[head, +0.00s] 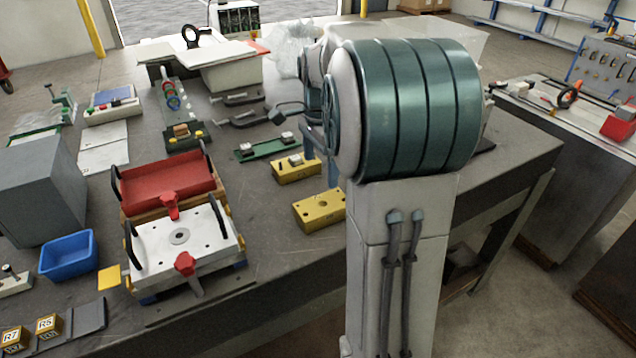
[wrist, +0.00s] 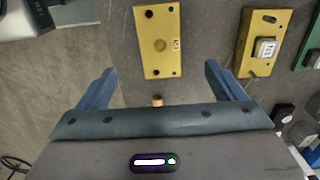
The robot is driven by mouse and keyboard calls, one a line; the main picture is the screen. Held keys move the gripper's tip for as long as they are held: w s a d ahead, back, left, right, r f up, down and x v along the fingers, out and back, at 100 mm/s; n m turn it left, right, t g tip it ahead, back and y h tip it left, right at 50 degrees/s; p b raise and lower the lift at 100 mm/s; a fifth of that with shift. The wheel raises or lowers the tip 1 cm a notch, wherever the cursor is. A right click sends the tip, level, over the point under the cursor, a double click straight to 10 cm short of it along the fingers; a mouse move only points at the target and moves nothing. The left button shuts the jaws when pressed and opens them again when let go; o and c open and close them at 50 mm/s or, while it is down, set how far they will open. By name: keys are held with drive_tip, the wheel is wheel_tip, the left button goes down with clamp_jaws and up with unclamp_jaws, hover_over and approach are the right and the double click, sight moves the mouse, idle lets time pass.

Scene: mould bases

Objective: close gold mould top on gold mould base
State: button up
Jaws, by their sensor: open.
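A plain gold block (head: 320,210) with a round central hole and small corner holes lies on the bench; it looks like the gold mould top. It also shows in the wrist view (wrist: 159,42). A second gold block (head: 296,168) with a small metal piece on it lies just behind; it looks like the gold mould base and shows at the right of the wrist view (wrist: 258,45). My gripper (wrist: 159,70) is open and empty, its blue fingers spread wider than the plain block, near its close end. In the head view my arm hides most of the gripper.
A green plate (head: 267,149) with two metal pieces lies behind the gold blocks. To the left are a white-topped mould (head: 205,235) with a red knob, a red tray (head: 168,186) and a blue bin (head: 68,256). Black clamps (head: 243,117) lie farther back. The bench's front edge is close.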

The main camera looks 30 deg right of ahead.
sight(320, 203)
wheel_tip(320, 203, down, 13)
drive_tip(key=shift+r, duration=0.1)
idle(0.3)
drive_tip(key=c, duration=1.7)
drive_tip(key=shift+r, duration=0.15)
drive_tip(key=shift+r+p, duration=0.1)
drive_tip(key=shift+p, duration=0.2)
drive_tip(key=shift+r+p, duration=0.95)
drive_tip(key=shift+r, duration=0.4)
